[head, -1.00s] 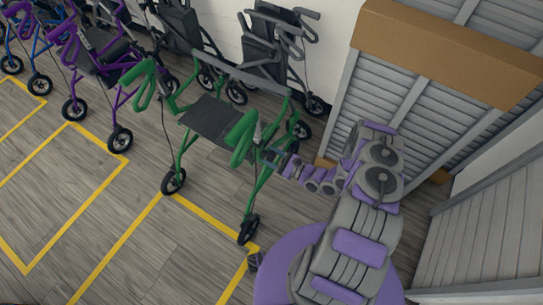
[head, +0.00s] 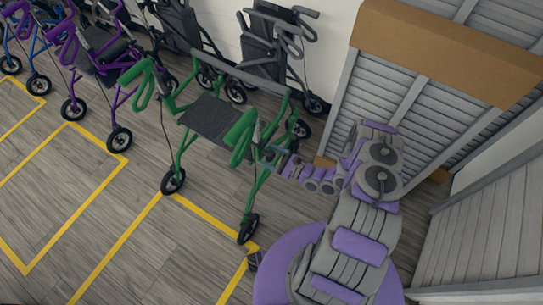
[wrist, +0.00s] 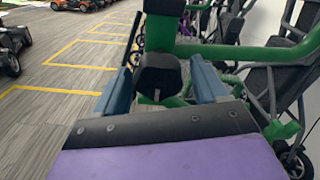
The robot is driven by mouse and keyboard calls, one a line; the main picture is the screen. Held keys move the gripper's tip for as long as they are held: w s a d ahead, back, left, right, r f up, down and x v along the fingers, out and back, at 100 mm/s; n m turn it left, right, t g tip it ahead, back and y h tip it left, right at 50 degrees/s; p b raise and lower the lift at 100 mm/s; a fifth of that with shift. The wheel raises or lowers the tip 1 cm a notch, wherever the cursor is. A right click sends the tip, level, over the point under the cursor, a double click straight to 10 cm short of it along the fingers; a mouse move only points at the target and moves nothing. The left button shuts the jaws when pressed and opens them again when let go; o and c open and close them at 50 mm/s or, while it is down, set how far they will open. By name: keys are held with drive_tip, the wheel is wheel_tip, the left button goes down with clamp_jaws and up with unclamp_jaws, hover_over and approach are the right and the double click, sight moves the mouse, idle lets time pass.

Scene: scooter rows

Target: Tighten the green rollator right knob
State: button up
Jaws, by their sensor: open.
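The green rollator (head: 180,150) stands on the wood floor with its dark seat (head: 212,118) facing up. My gripper (head: 268,152) is at the rollator's right side, just below the right handle (head: 240,138). In the wrist view my gripper (wrist: 165,85) is open, with one blue-grey finger on each side of a black knob (wrist: 160,76). The knob sits between the fingers, with small gaps visible on both sides. The green frame tube (wrist: 235,50) runs behind and above the knob.
Purple rollators (head: 88,62) and dark grey ones (head: 268,50) stand at the left and along the back wall. A louvred cabinet (head: 440,90) with a brown top is close on the right. Yellow floor lines (head: 120,240) mark bays; the floor in front is clear.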

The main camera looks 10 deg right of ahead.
drive_tip(key=p+v, duration=0.3)
drive_tip(key=v, duration=1.4)
drive_tip(key=shift+d, duration=0.2)
drive_tip(key=shift+s, duration=0.1)
